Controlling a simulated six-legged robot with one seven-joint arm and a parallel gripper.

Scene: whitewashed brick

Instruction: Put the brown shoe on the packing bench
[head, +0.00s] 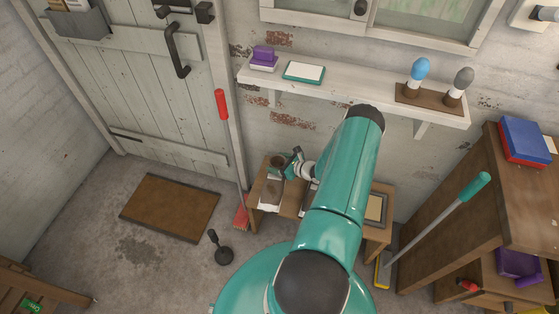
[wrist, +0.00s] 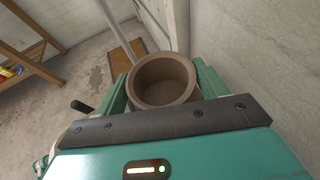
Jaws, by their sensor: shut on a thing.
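My gripper (head: 288,165) is over the left end of a low wooden bench (head: 256,212) by the back wall. It is shut on a round, brown, hollow pot-like thing (head: 277,160), held by its sides between the two green fingers. In the wrist view the brown pot (wrist: 162,80) shows its open rim towards the camera, and its inside looks empty. I cannot make out a clear shoe shape in either view. My arm hides the middle of the bench.
A tan pad (head: 376,208) lies at the bench's right end. A wall shelf (head: 340,88) hangs above. A brown wooden cabinet (head: 480,195) and a teal-handled broom (head: 440,215) stand at right. A doormat (head: 170,207) and black-handled object (head: 220,248) are on the floor at left.

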